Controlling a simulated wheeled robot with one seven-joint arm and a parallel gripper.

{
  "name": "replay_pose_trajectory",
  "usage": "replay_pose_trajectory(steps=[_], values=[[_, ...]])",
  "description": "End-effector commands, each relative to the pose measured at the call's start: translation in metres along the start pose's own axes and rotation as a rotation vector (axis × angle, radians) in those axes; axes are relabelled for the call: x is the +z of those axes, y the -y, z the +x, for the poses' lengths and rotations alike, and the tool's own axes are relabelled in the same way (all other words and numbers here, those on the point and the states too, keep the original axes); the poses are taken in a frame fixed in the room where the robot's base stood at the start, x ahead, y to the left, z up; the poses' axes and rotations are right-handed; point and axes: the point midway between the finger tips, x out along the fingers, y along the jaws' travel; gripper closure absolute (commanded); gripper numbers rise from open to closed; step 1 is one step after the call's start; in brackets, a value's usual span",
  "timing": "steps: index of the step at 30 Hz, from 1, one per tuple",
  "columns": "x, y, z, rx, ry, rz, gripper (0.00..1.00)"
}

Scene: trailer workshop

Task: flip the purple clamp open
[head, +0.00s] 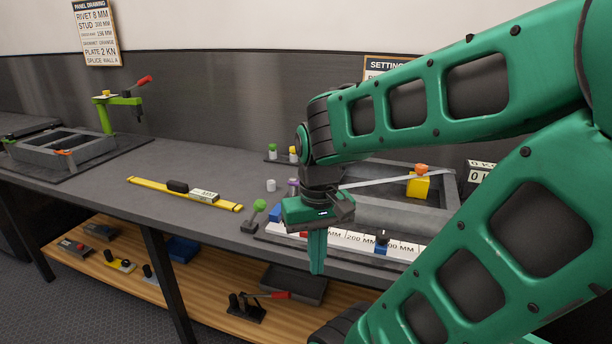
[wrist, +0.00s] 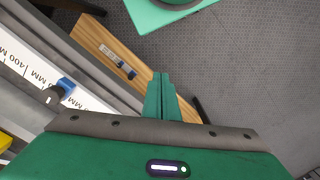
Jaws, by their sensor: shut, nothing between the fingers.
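I see no clamp that is clearly purple in either view. A small purple-marked thing (head: 293,186) stands on the bench just left of my arm in the head view, partly hidden; I cannot tell whether it is a clamp. My gripper (head: 317,268) points down at the front edge of the bench, beside the ruler strip. Its green fingers are together and empty. In the wrist view the shut fingertips (wrist: 161,92) show over the wooden lower shelf and touch nothing that I can see.
A white ruler strip (head: 345,239) with a blue slider (wrist: 66,84) runs along the bench front. A green-knobbed lever (head: 258,207) stands left of it. A yellow level (head: 185,194) lies farther left. A red-handled clamp (head: 247,306) sits on the lower shelf (head: 205,300). My arm hides the right side.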

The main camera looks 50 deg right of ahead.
Motion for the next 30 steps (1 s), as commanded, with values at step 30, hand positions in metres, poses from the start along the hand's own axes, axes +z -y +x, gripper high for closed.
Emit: replay_pose_trajectory(steps=[30], values=[[-0.199,-0.060,-0.143,0.065,-0.398,0.361,1.00]])
